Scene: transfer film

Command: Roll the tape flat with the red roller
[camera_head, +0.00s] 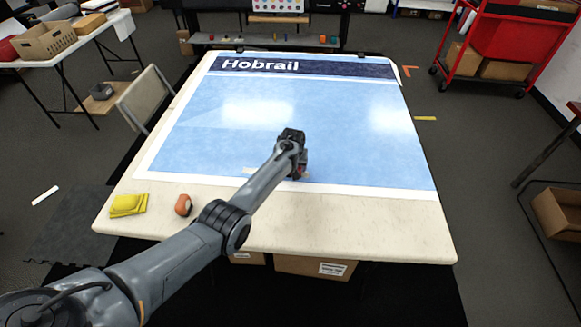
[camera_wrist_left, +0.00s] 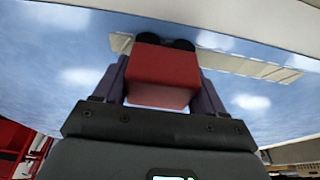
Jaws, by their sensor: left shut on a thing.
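My left gripper (camera_head: 295,160) is over the near part of the blue printed sheet. In the left wrist view it (camera_wrist_left: 160,80) is shut on the red roller (camera_wrist_left: 162,72), whose block sits between the two fingers. The roller's dark wheels (camera_wrist_left: 152,38) are at the far end, at the tape. The tape (camera_wrist_left: 245,65) is a pale strip on the sheet, reaching out on both sides of the roller. In the head view a bit of tape (camera_head: 249,170) shows left of my gripper; my arm hides part of it. I cannot tell whether the wheels press on it. My right gripper is not in view.
The sheet (camera_head: 340,150), lettered "Hobrail", covers most of the pale table (camera_head: 330,217). A yellow folded cloth (camera_head: 128,205) and an orange and dark object (camera_head: 183,205) lie at the table's near left. The sheet is otherwise clear. Dark clips (camera_head: 239,51) sit at the far edge.

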